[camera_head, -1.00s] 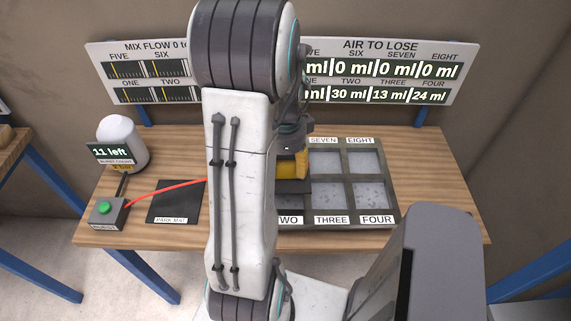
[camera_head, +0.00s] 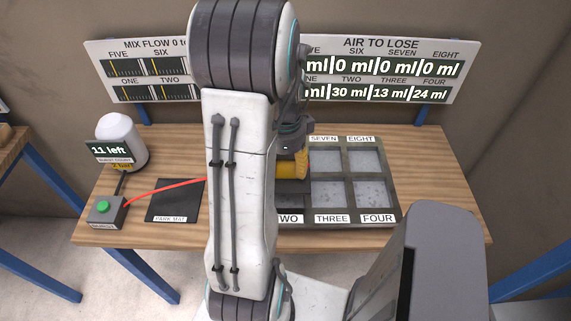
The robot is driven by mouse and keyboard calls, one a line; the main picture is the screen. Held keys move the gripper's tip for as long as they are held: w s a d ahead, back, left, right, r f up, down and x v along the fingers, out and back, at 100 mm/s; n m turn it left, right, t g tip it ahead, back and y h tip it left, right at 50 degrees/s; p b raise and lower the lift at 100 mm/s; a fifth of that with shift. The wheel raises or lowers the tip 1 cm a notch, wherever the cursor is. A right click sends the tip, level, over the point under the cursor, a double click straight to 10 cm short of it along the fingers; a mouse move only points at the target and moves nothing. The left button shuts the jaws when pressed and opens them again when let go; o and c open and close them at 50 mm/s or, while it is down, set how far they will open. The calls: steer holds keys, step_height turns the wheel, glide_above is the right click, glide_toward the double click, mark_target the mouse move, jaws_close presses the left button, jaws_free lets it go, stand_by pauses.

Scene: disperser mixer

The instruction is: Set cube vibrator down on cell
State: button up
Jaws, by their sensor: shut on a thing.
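The yellow and dark cube vibrator (camera_head: 296,173) shows just right of my arm, over the left part of the celled tray (camera_head: 392,190). It appears above the back part of cell TWO (camera_head: 292,199) or the cell behind it. My gripper (camera_head: 291,146) is dark, partly hidden by my arm, and shut on the vibrator. I cannot tell whether the vibrator touches a cell. The left cells of the tray are hidden behind my arm.
A red cable (camera_head: 160,190) runs from the green-button box (camera_head: 107,211) toward the tray, behind my arm. A white tank (camera_head: 122,139) stands at the back left. Display boards (camera_head: 385,72) stand behind the table.

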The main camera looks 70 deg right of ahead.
mark_target(285, 178)
steer(key=shift+f+b, duration=2.15)
steer(key=shift+f, duration=0.4)
steer(key=shift+f+b, duration=1.15)
steer(key=shift+b, duration=0.15)
stand_by(0.7)
steer(key=o, duration=1.3)
steer(key=shift+a, duration=0.1)
step_height(285, 178, up, 12)
stand_by(0.9)
